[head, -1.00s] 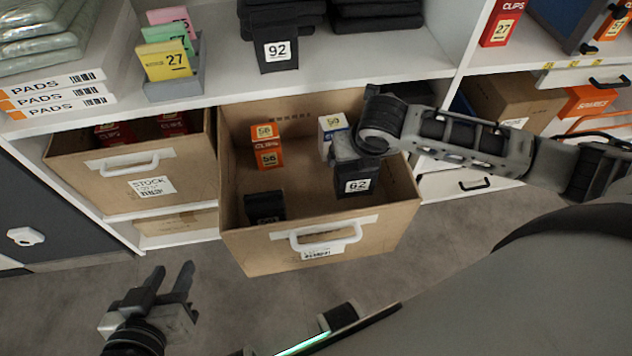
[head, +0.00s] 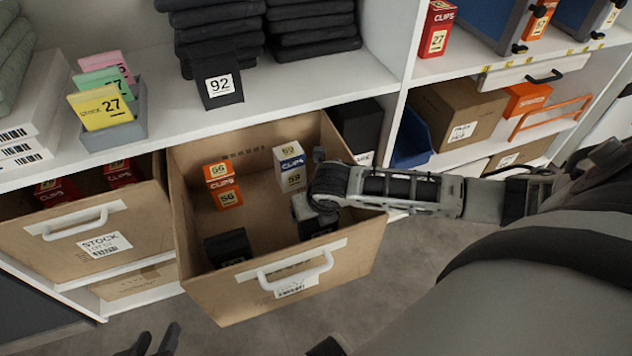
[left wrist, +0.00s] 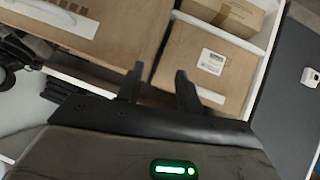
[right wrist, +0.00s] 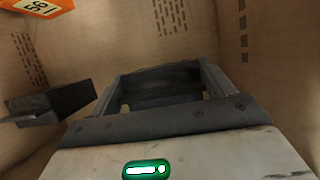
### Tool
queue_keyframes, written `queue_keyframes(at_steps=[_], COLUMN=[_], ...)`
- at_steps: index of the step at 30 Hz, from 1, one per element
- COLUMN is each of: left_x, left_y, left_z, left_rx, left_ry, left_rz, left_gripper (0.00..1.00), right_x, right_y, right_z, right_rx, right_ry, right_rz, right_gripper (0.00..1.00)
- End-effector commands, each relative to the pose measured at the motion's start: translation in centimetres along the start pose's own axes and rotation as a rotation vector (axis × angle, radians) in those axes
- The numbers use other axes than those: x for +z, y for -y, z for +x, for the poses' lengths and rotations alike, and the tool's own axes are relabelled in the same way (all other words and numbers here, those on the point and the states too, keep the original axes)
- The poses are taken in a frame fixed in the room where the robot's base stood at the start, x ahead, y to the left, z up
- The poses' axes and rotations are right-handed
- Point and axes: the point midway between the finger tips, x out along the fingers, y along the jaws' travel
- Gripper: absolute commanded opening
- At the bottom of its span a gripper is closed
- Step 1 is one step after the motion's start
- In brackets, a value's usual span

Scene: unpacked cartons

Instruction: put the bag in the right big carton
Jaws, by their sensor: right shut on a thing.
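The black bag (head: 318,229) is inside the right big carton (head: 235,300), low and near its front right corner. My right gripper (head: 310,208) reaches down into the carton and is shut on the bag. In the right wrist view the dark bag (right wrist: 160,76) shows between the fingers, and its lower part is hidden. My left gripper (head: 158,342) is at the bottom edge of the head view, in front of the cartons. In the left wrist view its fingers (left wrist: 160,88) are apart with nothing between them.
The carton also holds orange clips boxes (head: 222,185), a white and blue clips box (head: 290,168) and another black item (head: 228,247). A stock carton (head: 85,235) stands at its left. The shelf (head: 300,85) overhangs behind. The carton's middle floor has some free room.

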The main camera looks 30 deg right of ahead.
Motion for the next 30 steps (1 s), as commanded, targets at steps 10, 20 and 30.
queue_keyframes(at_steps=[10, 20, 30], left_x=[-0.4, -2.7, -5.3], left_y=[0.2, 0.4, 0.2], left_z=[-0.1, -2.5, -5.3], left_rx=[-0.006, -0.035, -0.061], left_ry=[-0.011, -0.053, -0.125], left_rz=[0.002, 0.010, 0.016], left_gripper=[0.36, 0.36, 0.36], right_x=[0.0, 0.2, 0.2], right_y=[0.0, 0.0, 0.0], right_z=[-0.1, -5.5, -11.3], right_rx=[0.000, 0.000, 0.001], right_ry=[0.000, 0.001, 0.001], right_rz=[0.000, -0.003, 0.001], right_gripper=[1.00, 1.00, 1.00])
